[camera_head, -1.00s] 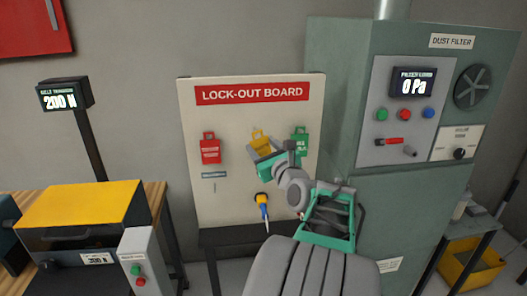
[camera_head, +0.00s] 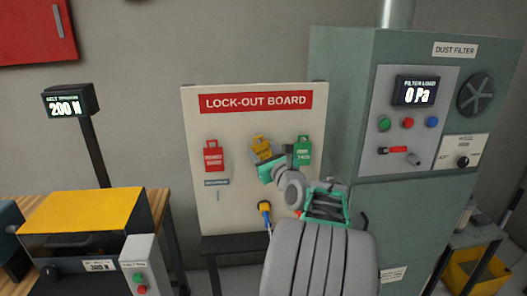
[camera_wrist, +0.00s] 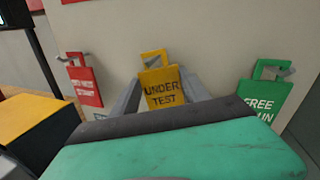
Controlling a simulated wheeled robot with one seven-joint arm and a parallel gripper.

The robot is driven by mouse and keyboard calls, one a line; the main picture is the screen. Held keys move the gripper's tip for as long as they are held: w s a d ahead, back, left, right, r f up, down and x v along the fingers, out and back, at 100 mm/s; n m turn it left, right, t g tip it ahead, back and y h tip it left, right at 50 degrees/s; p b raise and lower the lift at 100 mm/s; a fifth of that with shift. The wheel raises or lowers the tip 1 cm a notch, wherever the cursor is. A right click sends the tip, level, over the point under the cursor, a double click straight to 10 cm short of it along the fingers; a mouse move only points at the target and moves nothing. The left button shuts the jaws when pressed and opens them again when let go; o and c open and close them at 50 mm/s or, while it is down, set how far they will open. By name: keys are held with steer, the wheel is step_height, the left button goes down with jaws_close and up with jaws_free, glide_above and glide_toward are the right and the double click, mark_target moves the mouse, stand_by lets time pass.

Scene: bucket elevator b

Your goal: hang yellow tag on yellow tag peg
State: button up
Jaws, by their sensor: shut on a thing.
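The yellow tag (camera_head: 261,146), lettered UNDER TEST, is in front of the lock-out board (camera_head: 208,118), between the red and green tags. It also shows in the wrist view (camera_wrist: 162,88), nearly upright, with its loop at the top. My gripper (camera_head: 266,158) is shut on its lower part; in the wrist view the grey fingers (camera_wrist: 162,93) flank it. A small grey piece, likely the yellow tag peg (camera_wrist: 151,60), shows at the loop's opening. I cannot tell whether the loop is around it.
A red tag (camera_head: 213,157) hangs left and a green tag (camera_head: 302,152) hangs right, close to my gripper. A blue-and-yellow item (camera_head: 265,211) is low on the board. The dust filter cabinet (camera_head: 345,120) stands right of the board.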

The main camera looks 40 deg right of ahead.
stand_by(0.4)
steer(key=o, duration=1.4)
steer(key=shift+s, duration=0.1)
